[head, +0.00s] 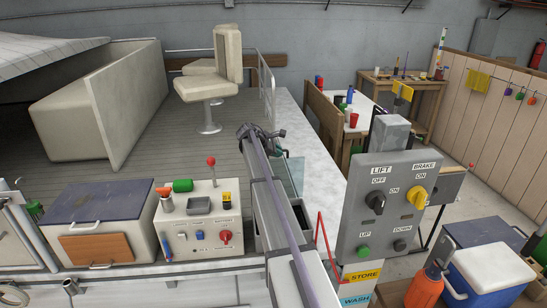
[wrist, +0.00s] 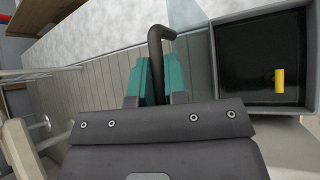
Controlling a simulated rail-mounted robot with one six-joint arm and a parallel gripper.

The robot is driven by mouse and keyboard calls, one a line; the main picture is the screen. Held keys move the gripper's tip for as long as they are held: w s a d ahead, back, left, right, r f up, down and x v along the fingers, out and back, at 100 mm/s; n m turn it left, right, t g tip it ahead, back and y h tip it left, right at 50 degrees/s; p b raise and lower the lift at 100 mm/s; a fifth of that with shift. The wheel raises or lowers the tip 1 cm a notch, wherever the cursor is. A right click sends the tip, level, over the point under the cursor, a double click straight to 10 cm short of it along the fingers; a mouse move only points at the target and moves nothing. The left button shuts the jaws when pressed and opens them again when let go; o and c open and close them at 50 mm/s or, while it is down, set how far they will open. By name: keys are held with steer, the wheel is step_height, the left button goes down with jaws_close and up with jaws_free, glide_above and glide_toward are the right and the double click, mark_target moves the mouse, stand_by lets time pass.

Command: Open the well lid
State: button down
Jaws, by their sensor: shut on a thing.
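My gripper (wrist: 154,82) has teal fingers, shut on a dark, bent bar handle (wrist: 160,35) in the wrist view. The well (wrist: 266,16) is a grey-rimmed square box with a dark inside, to the right of my gripper. Its top looks uncovered, and a yellow cylinder (wrist: 280,80) lies in it. A pale see-through panel (wrist: 199,62), apparently the lid, shows between handle and well; its join to the handle is hidden. In the head view the glassy panel (head: 295,172) stands raised behind my arm, and the well (head: 301,212) is partly hidden by the arm.
A white control box (head: 200,225) with a red-knobbed lever stands left of my arm. A grey lift panel (head: 385,210) stands close on the right. A cream seat (head: 207,85) is on the deck beyond. A blue cooler (head: 490,270) is at lower right.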

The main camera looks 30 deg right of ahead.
steer(key=shift+w+d, duration=0.2)
steer(key=shift+w, duration=0.3)
steer(key=c, duration=1.3)
jaws_free()
steer(key=p+v, duration=0.7)
steer(key=v, duration=0.3)
steer(key=shift+a+r, duration=0.25)
steer(key=shift+a, duration=0.1)
